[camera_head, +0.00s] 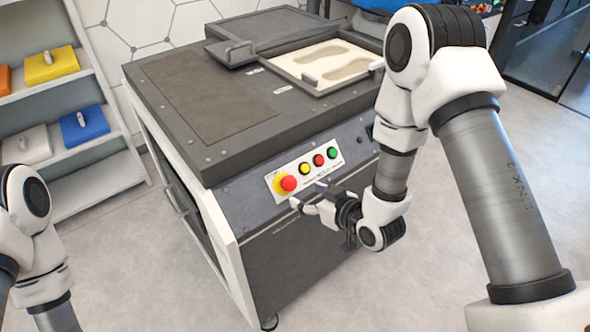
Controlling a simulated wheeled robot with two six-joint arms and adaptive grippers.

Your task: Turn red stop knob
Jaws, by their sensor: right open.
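The red stop knob (288,183) sits on a yellow base at the left end of a white control panel (269,181) on the machine's front. A yellow button (305,168), a smaller red button (318,160) and a green button (332,153) stand in a row to its right. My right gripper (308,197) is open just below and right of the knob, with its fingers pointing at the panel. It appears apart from the knob. Only part of my left arm shows at the left edge, and its gripper is out of the picture.
The grinding machine (165,72) has a dark top with a tray (288,64) holding two insole shapes. A shelf (120,172) with yellow, blue and white boxes stands at the left. The floor (410,280) before the machine is clear.

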